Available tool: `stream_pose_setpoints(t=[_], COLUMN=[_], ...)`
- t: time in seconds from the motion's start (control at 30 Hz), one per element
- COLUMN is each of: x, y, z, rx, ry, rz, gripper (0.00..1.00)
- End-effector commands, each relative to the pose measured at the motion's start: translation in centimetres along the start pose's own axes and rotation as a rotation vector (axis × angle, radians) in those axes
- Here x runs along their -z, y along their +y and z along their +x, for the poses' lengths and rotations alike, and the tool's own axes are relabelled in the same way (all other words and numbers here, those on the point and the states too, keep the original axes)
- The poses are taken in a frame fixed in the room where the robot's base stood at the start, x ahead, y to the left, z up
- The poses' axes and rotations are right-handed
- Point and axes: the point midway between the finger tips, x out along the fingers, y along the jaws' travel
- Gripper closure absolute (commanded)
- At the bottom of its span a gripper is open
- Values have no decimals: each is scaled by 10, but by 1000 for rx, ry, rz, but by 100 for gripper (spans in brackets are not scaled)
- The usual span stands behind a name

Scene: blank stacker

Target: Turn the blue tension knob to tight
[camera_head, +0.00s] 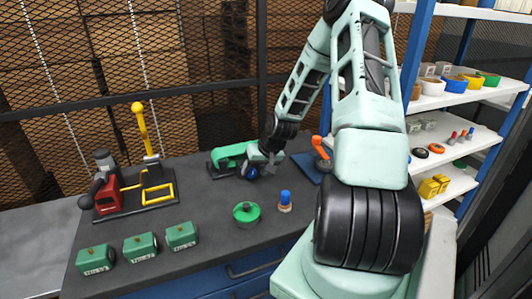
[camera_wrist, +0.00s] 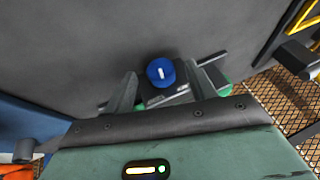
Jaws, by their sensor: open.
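The blue tension knob (camera_wrist: 160,71) has a short white mark on its face, nearly upright in the wrist view. It sits on a dark and green device, and in the head view the knob (camera_head: 250,172) shows at the right end of the green machine (camera_head: 227,155). My gripper (camera_head: 267,164) is at this end of the machine, close to the knob. In the wrist view its two fingers are apart, one on each side of the knob, with gaps showing. I cannot tell how deep the fingertips reach. Any tight or loose marking is not readable.
On the dark table (camera_head: 190,215) stand a green round part (camera_head: 246,213), a blue-topped peg (camera_head: 285,201) and several green blocks (camera_head: 140,247). A red device with a yellow lever (camera_head: 140,120) is at left. An orange-handled tool (camera_head: 320,147) is right of my gripper. Shelves are at right.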

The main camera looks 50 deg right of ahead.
Motion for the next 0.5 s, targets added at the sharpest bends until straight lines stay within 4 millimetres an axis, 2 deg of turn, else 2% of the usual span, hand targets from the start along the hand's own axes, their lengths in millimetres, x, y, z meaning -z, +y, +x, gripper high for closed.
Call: stream_pose_setpoints(t=[0.2,0.5], x=[0,1], y=[2,2], z=[-50,-112], rx=[-5,-4], ry=[3,1], rz=[2,3], gripper=[44,44])
